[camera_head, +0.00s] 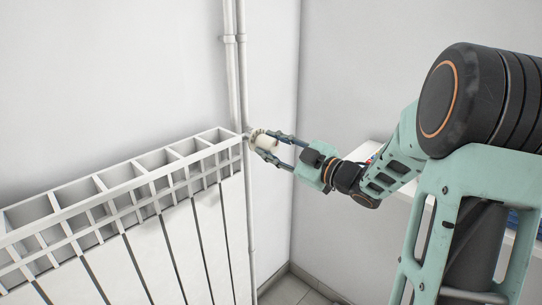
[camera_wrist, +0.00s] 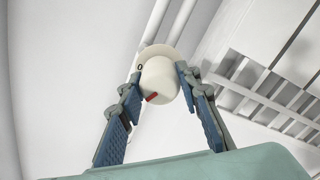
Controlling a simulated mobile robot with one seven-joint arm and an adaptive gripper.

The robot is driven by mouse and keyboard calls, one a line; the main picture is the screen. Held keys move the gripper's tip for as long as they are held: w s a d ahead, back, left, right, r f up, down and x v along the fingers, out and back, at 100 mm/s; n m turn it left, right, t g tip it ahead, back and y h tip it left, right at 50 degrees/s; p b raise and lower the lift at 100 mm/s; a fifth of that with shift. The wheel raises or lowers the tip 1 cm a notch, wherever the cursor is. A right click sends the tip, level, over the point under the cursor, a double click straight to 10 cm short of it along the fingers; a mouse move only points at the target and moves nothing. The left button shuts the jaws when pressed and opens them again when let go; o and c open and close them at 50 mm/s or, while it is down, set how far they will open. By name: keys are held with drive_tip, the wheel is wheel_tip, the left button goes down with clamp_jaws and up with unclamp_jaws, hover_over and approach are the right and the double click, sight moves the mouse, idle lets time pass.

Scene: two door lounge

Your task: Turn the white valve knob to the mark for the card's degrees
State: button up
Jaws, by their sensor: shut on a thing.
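My gripper (camera_head: 268,146) reaches in from the right and is shut on the knob, one finger on each side. The card is not in view.
A white radiator (camera_head: 150,190) fills the left, its open top grille facing up. Vertical white pipes (camera_head: 241,75) run along the wall just behind the knob. A pale shelf (camera_head: 400,190) with blue and red items stands behind my arm at the right.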

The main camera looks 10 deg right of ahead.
drive_tip(key=shift+f+n+b, duration=0.1)
drive_tip(key=shift+n+b, duration=0.85)
drive_tip(key=shift+n, duration=0.15)
drive_tip(key=o, duration=1.2)
drive_tip(key=shift+c, duration=0.2)
drive_tip(key=v, duration=1.2)
